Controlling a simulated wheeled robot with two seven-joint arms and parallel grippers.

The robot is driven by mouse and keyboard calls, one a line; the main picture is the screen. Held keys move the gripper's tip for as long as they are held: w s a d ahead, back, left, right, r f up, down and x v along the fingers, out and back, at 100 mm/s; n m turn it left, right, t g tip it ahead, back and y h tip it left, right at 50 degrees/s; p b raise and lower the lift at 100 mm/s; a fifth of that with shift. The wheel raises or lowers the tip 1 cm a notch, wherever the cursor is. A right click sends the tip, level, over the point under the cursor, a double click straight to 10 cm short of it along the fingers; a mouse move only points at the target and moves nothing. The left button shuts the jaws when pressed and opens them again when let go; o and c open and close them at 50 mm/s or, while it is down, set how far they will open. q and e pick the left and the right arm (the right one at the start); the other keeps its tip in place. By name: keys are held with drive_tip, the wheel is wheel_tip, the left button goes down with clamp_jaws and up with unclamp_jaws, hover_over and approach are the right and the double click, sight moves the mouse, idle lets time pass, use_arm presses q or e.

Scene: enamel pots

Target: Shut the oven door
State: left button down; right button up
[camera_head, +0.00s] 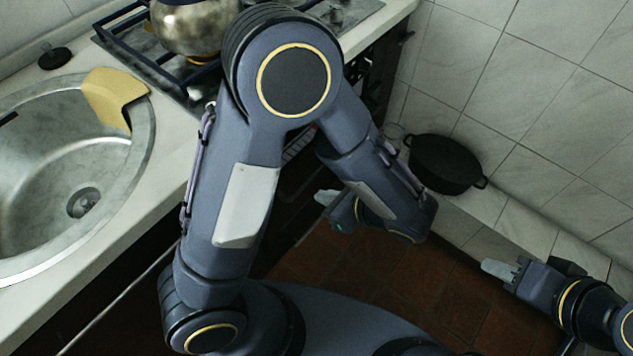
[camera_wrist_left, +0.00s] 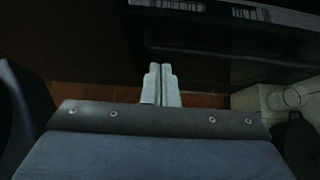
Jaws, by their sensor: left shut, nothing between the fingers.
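My left gripper (camera_head: 324,197) is low in front of the stove, below my bent left arm. In the left wrist view its two pale fingers (camera_wrist_left: 161,84) are together with nothing between them. The dark oven front (camera_wrist_left: 235,48) spans the upper right of that view, beyond the fingertips. In the head view the oven (camera_head: 290,190) is mostly hidden behind my left arm, and I cannot tell how far its door stands open. My right gripper (camera_head: 498,270) is at the right, over the floor near the tiled wall. Its finger opening is unclear.
A metal pot (camera_head: 190,25) stands on the gas stove (camera_head: 120,45). A sink (camera_head: 45,165) with a yellow cloth-like piece (camera_head: 112,93) on its rim is at the left. A black pan (camera_head: 445,165) sits by the tiled wall. Red-brown floor (camera_head: 400,280) lies between the grippers.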

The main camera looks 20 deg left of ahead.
use_arm(q)
drive_tip(key=shift+w+a+f+b, duration=0.15)
drive_tip(key=shift+w+a+f, duration=0.5)
drive_tip(key=shift+a, duration=0.9)
drive_tip(key=shift+w+a+f+b, duration=0.2)
drive_tip(key=shift+w+a+f, duration=0.4)
drive_tip(key=shift+a, duration=0.9)
drive_tip(key=shift+w+a+f+b, duration=0.15)
drive_tip(key=shift+w+a+f, duration=0.5)
drive_tip(key=shift+a, duration=0.9)
drive_tip(key=shift+s+f, duration=0.15)
drive_tip(key=a, duration=0.2)
drive_tip(key=w+a+h+p, duration=0.1)
drive_tip(key=shift+a+r, duration=0.1)
drive_tip(key=shift+r, duration=0.15)
